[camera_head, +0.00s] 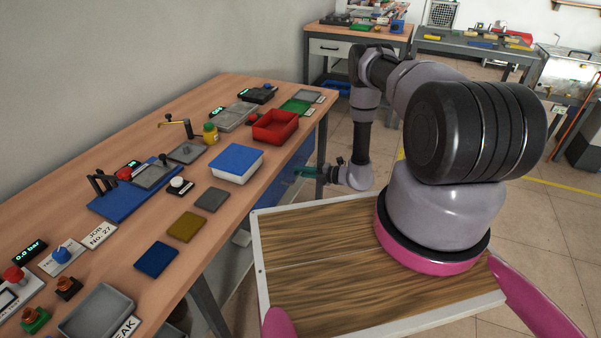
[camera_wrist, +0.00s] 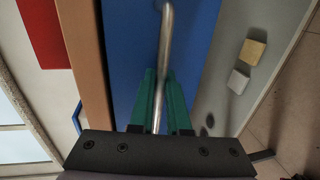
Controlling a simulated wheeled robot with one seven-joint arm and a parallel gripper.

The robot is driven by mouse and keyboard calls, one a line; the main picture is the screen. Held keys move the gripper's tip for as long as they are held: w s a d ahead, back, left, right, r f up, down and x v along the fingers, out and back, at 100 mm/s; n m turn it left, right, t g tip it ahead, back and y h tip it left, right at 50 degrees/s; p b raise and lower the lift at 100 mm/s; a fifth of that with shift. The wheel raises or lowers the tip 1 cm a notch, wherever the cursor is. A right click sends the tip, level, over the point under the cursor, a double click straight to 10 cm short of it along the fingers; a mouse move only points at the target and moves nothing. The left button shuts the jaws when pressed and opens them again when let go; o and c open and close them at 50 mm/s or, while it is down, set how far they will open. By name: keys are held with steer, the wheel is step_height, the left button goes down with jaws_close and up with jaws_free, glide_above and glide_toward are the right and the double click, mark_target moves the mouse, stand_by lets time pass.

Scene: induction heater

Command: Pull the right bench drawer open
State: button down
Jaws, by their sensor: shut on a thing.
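The right bench drawer has a blue front (camera_wrist: 121,50), which fills the middle of the wrist view. In the head view its blue front (camera_head: 289,172) shows under the bench edge. A silver bar handle (camera_wrist: 166,32) runs along it. My gripper (camera_wrist: 161,76) has its green fingers on either side of the bar and is shut on it. In the head view my gripper (camera_head: 304,172) is at the drawer front, low beside the bench. No drawer inside shows, and I cannot tell if the front stands out from the bench.
The wooden bench top (camera_head: 222,221) holds a red bin (camera_head: 275,126), a blue-lidded box (camera_head: 238,162) and several devices. In the wrist view, two small blocks (camera_wrist: 251,52) (camera_wrist: 238,81) lie on a grey surface below the drawer. Floor (camera_head: 343,143) is clear beside my gripper.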

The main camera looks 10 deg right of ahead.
steer(key=shift+d, duration=0.1)
steer(key=f+v, duration=0.3)
steer(key=v, duration=1.1)
steer(key=d+f+v, duration=0.1)
steer(key=f+v, duration=0.1)
steer(key=v, duration=1.2)
steer(key=shift+s+f, duration=0.4)
steer(key=c, duration=0.9)
jaws_free()
steer(key=v, duration=1)
steer(key=shift+s+d, duration=0.25)
steer(key=shift+d, duration=0.1)
